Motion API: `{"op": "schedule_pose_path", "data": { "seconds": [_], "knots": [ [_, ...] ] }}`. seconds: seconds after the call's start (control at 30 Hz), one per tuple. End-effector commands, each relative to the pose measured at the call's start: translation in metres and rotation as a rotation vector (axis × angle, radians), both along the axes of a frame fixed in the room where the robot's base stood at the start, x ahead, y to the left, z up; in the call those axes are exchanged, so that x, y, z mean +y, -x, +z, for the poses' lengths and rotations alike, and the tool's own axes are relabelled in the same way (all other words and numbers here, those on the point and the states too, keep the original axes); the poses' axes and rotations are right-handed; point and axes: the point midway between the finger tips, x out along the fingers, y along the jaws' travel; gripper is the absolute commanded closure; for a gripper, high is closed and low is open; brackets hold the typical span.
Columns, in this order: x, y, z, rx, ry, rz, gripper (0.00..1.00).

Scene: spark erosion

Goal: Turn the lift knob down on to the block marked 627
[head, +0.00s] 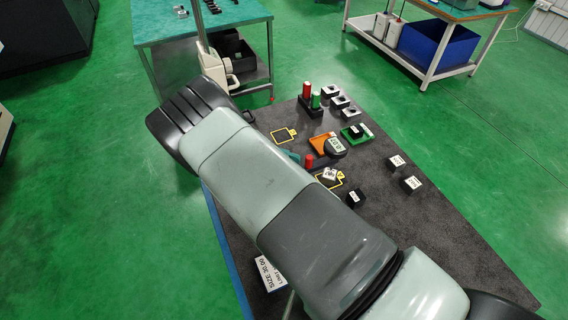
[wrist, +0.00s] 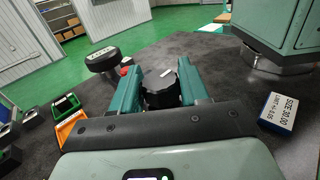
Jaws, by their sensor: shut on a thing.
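In the wrist view, my gripper (wrist: 162,78) has its two teal fingers on either side of a dark, round, faceted knob (wrist: 162,96) with a white mark on top, and is shut on it. The knob appears to be the lift knob. In the head view my arm hides the gripper and knob. Small dark blocks with white labelled tops show there: one (head: 397,161) and another (head: 410,184) at the right, and one (head: 329,175) inside a yellow outline. Their numbers are too small to read, so I cannot tell which is 627.
A size sign (wrist: 278,112) and a teal machine (wrist: 280,28) are at the right. Orange (head: 321,142) and green (head: 352,137) trays lie beyond my arm. The mat's right side is mostly clear.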

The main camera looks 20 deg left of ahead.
Motion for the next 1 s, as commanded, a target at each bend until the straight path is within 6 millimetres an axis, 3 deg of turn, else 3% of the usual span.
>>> {"op": "schedule_pose_path", "data": {
  "seconds": [0.33,0.87,0.9,1.0],
  "knots": [
    [0.0004,0.0006,0.0002,-0.001,0.002,-0.131,0.86],
    [-0.0002,0.0008,0.0006,0.000,0.004,-0.154,0.86],
    [-0.0002,0.0008,0.0007,0.000,0.004,-0.154,0.49],
    [-0.0002,0.0006,0.0006,-0.001,0.003,-0.153,0.36]
  ]
}}
